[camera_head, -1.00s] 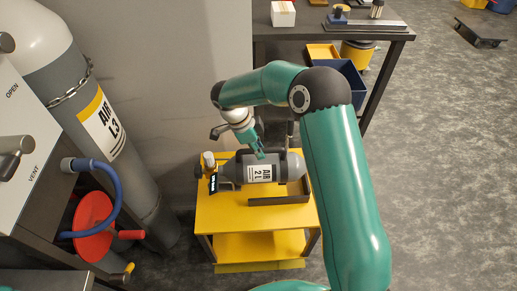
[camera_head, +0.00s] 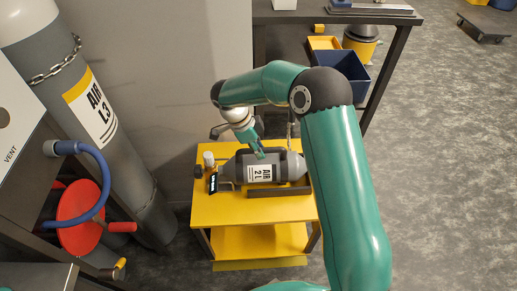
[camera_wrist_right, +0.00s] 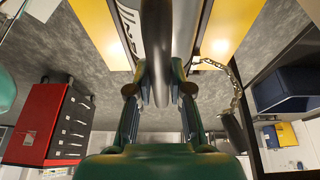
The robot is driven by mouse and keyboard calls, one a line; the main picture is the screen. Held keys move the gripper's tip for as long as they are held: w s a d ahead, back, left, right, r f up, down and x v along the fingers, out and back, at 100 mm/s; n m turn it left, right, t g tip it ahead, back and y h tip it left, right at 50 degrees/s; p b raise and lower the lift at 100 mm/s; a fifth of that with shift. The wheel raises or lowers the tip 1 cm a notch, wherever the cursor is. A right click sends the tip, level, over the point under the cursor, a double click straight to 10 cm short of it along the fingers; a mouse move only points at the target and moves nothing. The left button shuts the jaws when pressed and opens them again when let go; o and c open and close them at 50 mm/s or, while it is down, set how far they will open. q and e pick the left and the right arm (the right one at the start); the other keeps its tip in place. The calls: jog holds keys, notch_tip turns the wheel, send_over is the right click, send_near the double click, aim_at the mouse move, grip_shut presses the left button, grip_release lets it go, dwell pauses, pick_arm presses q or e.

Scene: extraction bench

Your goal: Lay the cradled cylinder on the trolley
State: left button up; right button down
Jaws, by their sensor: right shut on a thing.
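The grey cylinder (camera_head: 285,170) with a white AIR 2L label lies sideways over the yellow trolley top (camera_head: 222,214) in the head view. Its valve end points left. A dark raised bar (camera_head: 280,191) runs along the trolley top in front of it. I cannot tell whether the cylinder touches the trolley. My right gripper (camera_head: 259,151) comes from above at the cylinder's middle. In the right wrist view, its fingers (camera_wrist_right: 161,85) are shut on a dark grey bar-like part over the labelled body; its exact form is unclear. My left gripper is out of view.
A tall chained AIR L3 cylinder (camera_head: 105,130) and a red disc with a blue hose (camera_head: 78,215) stand to the left. A bench (camera_head: 330,17) with a blue bin (camera_head: 350,75) is behind. Open floor (camera_head: 445,150) lies to the right.

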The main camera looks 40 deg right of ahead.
jog(key=shift+f+b, duration=0.25)
jog(key=shift+b, duration=0.4)
dwell(0.8)
